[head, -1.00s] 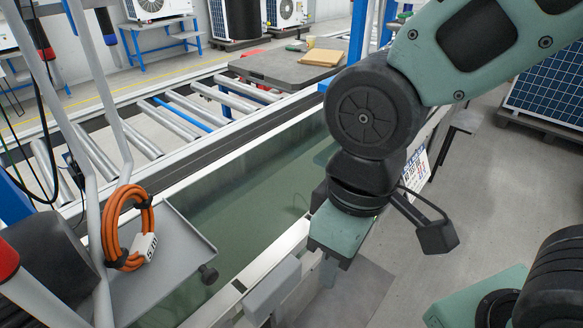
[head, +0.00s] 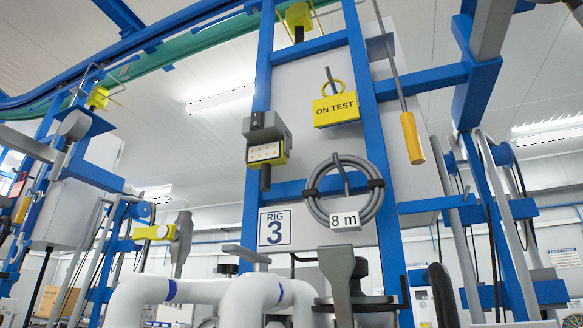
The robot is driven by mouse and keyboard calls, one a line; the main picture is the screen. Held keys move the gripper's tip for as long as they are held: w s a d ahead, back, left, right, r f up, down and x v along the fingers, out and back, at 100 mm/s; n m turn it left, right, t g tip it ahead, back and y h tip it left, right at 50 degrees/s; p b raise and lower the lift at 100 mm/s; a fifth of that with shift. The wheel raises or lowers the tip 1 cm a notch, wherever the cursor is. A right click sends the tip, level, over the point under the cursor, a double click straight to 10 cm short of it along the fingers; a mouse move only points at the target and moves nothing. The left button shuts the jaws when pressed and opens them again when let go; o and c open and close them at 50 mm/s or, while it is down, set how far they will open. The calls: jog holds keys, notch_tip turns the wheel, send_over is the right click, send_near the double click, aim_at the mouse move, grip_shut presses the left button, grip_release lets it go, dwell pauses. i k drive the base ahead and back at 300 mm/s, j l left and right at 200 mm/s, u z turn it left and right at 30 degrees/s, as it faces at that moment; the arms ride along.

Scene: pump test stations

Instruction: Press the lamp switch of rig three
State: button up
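A blue frame (head: 389,200) with a grey back panel (head: 305,95) carries a white sign (head: 275,229) reading RIG 3. A grey and yellow box (head: 266,140) with a pale face dotted in orange hangs on its left upright; I cannot tell whether it is a lamp or a control box. A yellow handle (head: 412,138) hangs on a rod right of the frame. I cannot make out a lamp switch for certain. My gripper is not in the head view.
A yellow ON TEST tag (head: 336,109) and a coiled grey hose (head: 375,203) marked 8 m hang on rig three. Other blue frames (head: 500,230) stand to either side.

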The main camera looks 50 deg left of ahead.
aim_at(256, 118)
jog(key=k+u, duration=0.4)
jog(key=k, duration=0.4)
jog(key=u, duration=1.15)
